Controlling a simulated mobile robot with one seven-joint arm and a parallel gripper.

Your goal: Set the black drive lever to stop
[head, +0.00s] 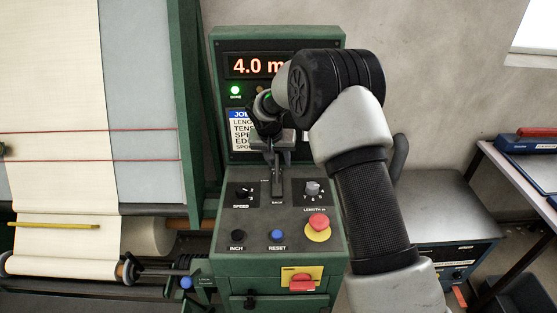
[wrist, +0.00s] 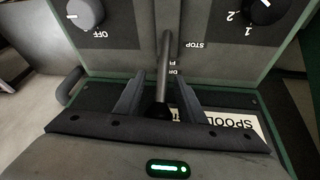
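The black drive lever (wrist: 164,65) rises from the panel in the wrist view, with its dark knob end close to my gripper's palm. My gripper (wrist: 162,80) has one finger on each side of the lever, with a visible gap on both sides, so it is open around it. The wrist view is upside down; a STOP label (wrist: 194,44) is printed beside the lever. In the head view my gripper (head: 278,152) is above the lever slot (head: 277,181), and it and my arm hide most of the lever. I cannot tell the lever's exact position.
The green console (head: 229,269) carries a lit 4.0 m display (head: 256,66), a green lamp (head: 235,90), speed knob (head: 241,191), length knob (head: 313,188), red stop button (head: 319,222), blue reset button (head: 277,235) and red switch (head: 302,282). Cream cloth (head: 60,180) is at left.

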